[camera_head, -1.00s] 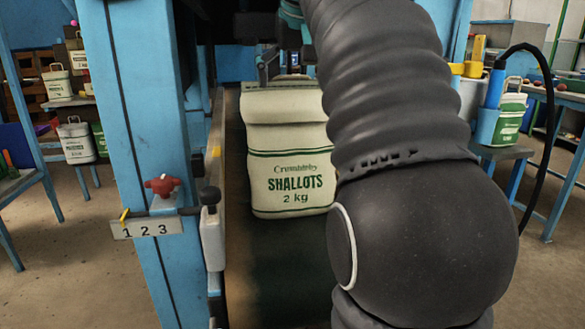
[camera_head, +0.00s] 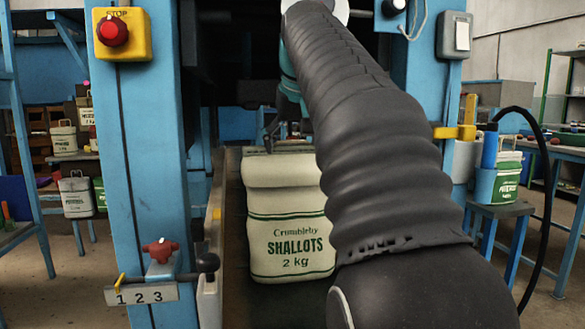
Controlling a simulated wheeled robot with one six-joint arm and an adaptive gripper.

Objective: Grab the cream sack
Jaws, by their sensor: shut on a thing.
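The cream sack (camera_head: 291,210) stands upright on the dark belt inside the blue frame, its rolled top up. Green print on its front reads "Crumbleby SHALLOTS 2 kg", between green stripes. My gripper (camera_head: 272,145) is at the sack's top edge, shut on it. Only a dark finger and a teal part of the gripper show; my dark sleeved arm covers the rest and the sack's right side.
A blue post with a red stop button (camera_head: 113,31) and a red knob (camera_head: 160,251) stands close at left. At right, a blue stand holds a scanner (camera_head: 490,147) with a black cable. Other sacks sit on side tables.

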